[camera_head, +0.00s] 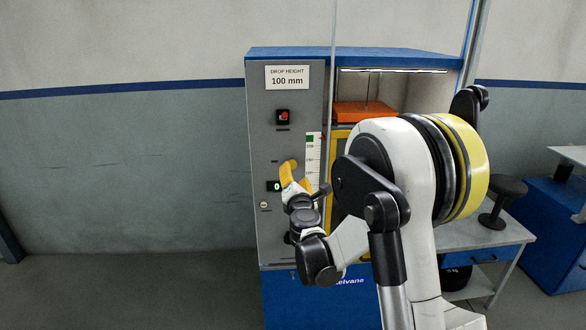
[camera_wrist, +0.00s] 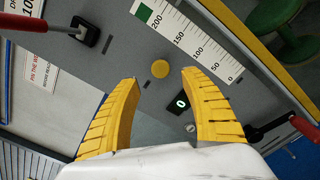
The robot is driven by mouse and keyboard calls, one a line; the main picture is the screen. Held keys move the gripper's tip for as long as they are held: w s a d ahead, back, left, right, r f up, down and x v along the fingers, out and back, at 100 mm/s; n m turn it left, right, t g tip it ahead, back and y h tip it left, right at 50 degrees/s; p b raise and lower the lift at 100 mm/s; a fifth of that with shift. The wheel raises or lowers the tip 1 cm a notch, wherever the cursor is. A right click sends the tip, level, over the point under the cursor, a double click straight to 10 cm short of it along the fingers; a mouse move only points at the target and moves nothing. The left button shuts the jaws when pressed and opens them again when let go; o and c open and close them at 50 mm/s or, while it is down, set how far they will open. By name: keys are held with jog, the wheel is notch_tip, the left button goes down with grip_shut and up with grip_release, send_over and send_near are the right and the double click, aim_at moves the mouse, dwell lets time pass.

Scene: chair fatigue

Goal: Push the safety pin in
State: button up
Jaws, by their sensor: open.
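A round yellow knob (camera_wrist: 160,68) on the grey panel (camera_wrist: 122,62) appears to be the safety pin's head, seen end-on in the wrist view. How far it stands out cannot be told. My gripper (camera_wrist: 162,78) is open and empty, with its two yellow fingers spread and the knob showing between and just beyond their tips. No contact shows. In the head view my gripper (camera_head: 298,173) is in front of the panel's lower half, and the knob cannot be made out there.
A lit display reading 0 (camera_wrist: 181,103) and a height scale (camera_wrist: 190,40) flank the knob. A red-handled lever (camera_wrist: 32,26) protrudes at upper left, another red handle (camera_wrist: 305,126) at right. An orange block (camera_head: 362,112) hangs inside the blue-topped machine (camera_head: 350,54).

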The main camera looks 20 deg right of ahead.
jog(key=shift+v, duration=1.7)
jog(key=s+d+r+m+g+h, duration=0.1)
jog(key=s+r+m+g, duration=0.15)
jog(key=s+m, duration=0.45)
jog(key=s+d+r+m+g, duration=0.1)
jog(key=s+r+m+g, duration=0.15)
jog(key=s+m, duration=0.45)
jog(key=s+a+f+m+g+y, duration=0.1)
jog(key=s+a+f+m+y, duration=0.1)
jog(key=s, duration=0.5)
jog(key=s+a+f+m+g+y, duration=0.2)
jog(key=s+a+f+m, duration=0.2)
jog(key=s+a, duration=0.2)
jog(key=s+a+f+m+g+y, duration=0.2)
jog(key=s+a+f+m, duration=0.1)
jog(key=s, duration=0.6)
jog(key=shift+s+a+m, duration=0.15)
jog(key=shift+a+m, duration=0.25)
jog(key=shift+a, duration=0.35)
